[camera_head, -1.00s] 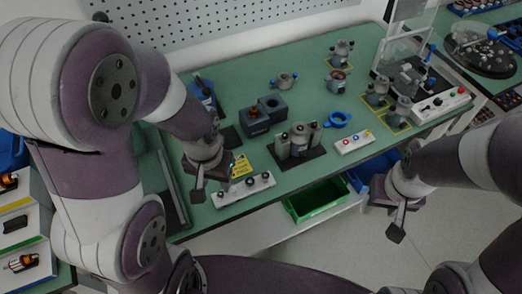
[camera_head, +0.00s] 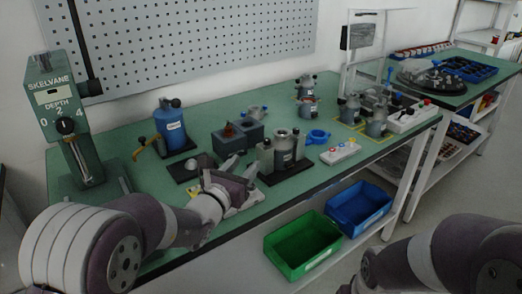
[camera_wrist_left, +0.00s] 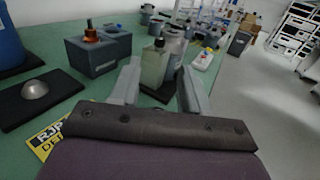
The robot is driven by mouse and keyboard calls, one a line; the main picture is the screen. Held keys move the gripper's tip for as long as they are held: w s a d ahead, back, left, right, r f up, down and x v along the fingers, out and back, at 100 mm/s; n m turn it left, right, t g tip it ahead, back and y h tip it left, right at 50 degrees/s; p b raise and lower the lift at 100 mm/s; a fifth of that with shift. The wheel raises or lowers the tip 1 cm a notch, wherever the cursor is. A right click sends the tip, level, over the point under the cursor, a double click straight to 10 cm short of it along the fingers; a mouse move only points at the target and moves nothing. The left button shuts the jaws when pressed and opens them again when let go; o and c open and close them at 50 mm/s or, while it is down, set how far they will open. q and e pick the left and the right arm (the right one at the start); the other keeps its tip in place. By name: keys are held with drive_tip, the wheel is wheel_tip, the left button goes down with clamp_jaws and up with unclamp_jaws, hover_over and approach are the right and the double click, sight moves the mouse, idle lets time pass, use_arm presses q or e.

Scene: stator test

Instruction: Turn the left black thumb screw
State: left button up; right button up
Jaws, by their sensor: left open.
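The left black thumb screw (camera_head: 266,142) tops the left grey-green post of a clamp fixture (camera_head: 265,158), which holds a grey metal stator housing (camera_head: 284,146). A second black thumb screw (camera_head: 297,131) tops the right post. My left gripper (camera_head: 243,164) is open, low over the bench and just left of the fixture. In the left wrist view its fingers (camera_wrist_left: 158,72) point towards the left post (camera_wrist_left: 155,65), which shows between them with the left black thumb screw (camera_wrist_left: 159,42) above. Contact cannot be told. My right arm enters at lower right; its gripper is out of frame.
A dark block with a copper part (camera_head: 238,135) stands behind my left gripper. A blue cylinder (camera_head: 173,128) and a green depth gauge (camera_head: 66,125) stand to the left. A white button box (camera_head: 340,152) lies right of the fixture. Green (camera_head: 302,245) and blue (camera_head: 359,207) bins sit below.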

sight(265, 141)
use_arm(q)
drive_tip(key=x, duration=1.1)
drive_tip(key=shift+w+d+f, duration=0.1)
drive_tip(key=shift+w+d, duration=0.1)
drive_tip(key=shift+c, duration=0.3)
clamp_jaws()
